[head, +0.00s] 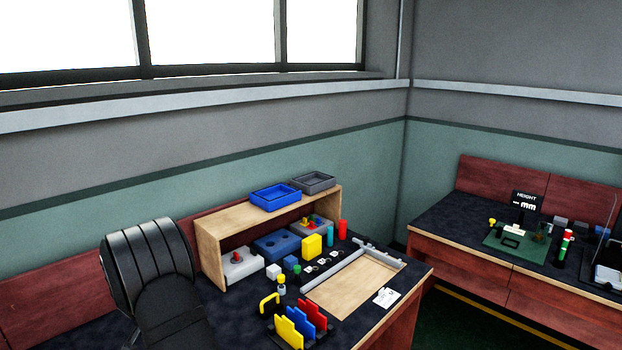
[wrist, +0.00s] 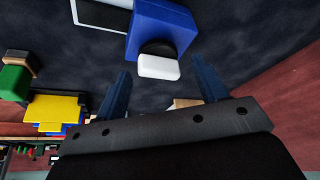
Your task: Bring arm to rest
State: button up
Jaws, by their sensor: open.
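My gripper (wrist: 161,68) shows in the wrist view, with two dark blue fingers spread apart and nothing held between them. Beyond the fingertips is a blue block-like body (wrist: 163,28) with a white rounded piece (wrist: 158,67) at its near end. I cannot tell how far they are from the fingers, and I see no contact. I cannot make out my gripper in the head view. The dark workbench (head: 222,299) stands there in the lower middle.
A wooden shelf (head: 215,231) on the bench carries a blue bin (head: 275,197) and a grey bin (head: 313,182). Several small blocks, coloured upright plates (head: 288,331) and a wooden tray (head: 352,288) crowd the bench. A second bench (head: 452,217) stands right. A black ribbed form at left is unclear.

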jog(key=n+y, duration=0.1)
jog(key=n, duration=0.1)
jog(key=n+y, duration=0.1)
jog(key=n, duration=0.2)
jog(key=shift+d, duration=0.15)
jog(key=shift+n+g+y, duration=0.5)
jog(key=shift+n+y, duration=0.1)
jog(key=shift+n, duration=1.3)
jog(key=shift+n, duration=0.3)
jog(key=shift+o, duration=0.2)
jog(key=o, duration=0.7)
jog(key=s+d+r+n+g+h, duration=0.1)
jog(key=s+d+r, duration=0.2)
jog(key=s+r, duration=0.45)
jog(key=s+d+r+g+h, duration=0.1)
jog(key=s+d+r, duration=0.3)
jog(key=r, duration=0.6)
jog(key=s+d+r+n+g, duration=0.1)
jog(key=s+d+r+g, duration=0.15)
jog(key=s+r, duration=0.45)
jog(key=shift+t, duration=0.45)
jog(key=f, duration=0.2)
jog(key=w+f, duration=0.1)
jog(key=f, duration=0.5)
jog(key=shift+w+d+f, duration=0.15)
jog(key=shift+w+d, duration=0.05)
jog(key=shift+w, duration=0.2)
